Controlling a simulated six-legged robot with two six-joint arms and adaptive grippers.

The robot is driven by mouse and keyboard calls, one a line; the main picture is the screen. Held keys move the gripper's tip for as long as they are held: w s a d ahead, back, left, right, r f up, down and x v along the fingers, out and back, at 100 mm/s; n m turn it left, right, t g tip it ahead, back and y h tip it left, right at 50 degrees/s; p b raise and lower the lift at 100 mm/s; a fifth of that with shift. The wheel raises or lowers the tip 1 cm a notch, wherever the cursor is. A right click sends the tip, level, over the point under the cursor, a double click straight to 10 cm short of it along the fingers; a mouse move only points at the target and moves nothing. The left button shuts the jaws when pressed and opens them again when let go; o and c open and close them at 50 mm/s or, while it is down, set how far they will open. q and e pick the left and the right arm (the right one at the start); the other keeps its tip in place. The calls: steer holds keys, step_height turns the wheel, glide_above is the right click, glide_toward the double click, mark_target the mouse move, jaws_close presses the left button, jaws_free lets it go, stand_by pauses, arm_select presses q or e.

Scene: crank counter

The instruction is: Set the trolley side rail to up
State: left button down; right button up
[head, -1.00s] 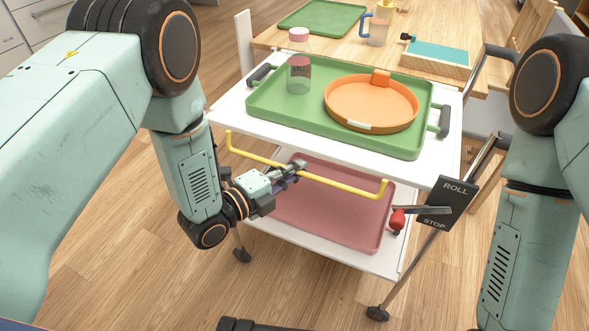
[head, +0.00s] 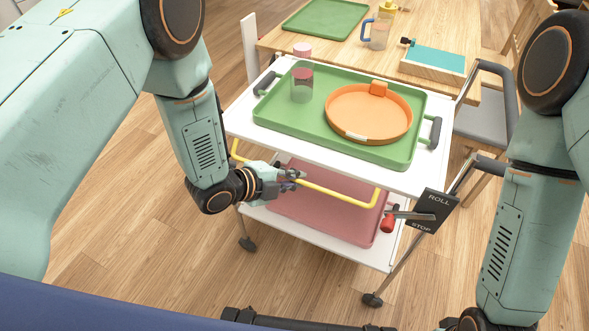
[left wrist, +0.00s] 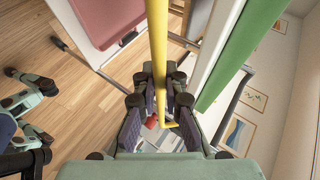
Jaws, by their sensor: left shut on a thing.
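The trolley (head: 233,124) stands in front of me with a white top shelf and a lower shelf. Its yellow side rail (head: 345,195) runs below the near edge of the top shelf, with both ends bent upward. My left gripper (head: 295,178) is shut on the rail left of its middle. In the left wrist view the yellow rail (left wrist: 158,40) passes between the fingers of my left gripper (left wrist: 160,85). The fingers hide part of the rail. My right forearm shows at the right, but its gripper is out of view.
A green tray (head: 270,112) on the top shelf holds a jar (head: 302,88) and an orange round dish (head: 368,112). A red-knobbed lever (head: 388,224) sits by a ROLL/STOP plate (head: 432,208). A wooden table (head: 455,85) stands behind.

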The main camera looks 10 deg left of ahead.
arm_select(q)
steer(key=shift+w+r+g+p, duration=0.1)
steer(key=shift+r+g+p, duration=0.3)
steer(key=shift+p, duration=0.15)
steer(key=c, duration=1.4)
jaws_free()
steer(key=shift+f, duration=0.15)
steer(key=v, duration=1.2)
steer(key=shift+r, duration=0.2)
steer(key=shift+d, duration=0.15)
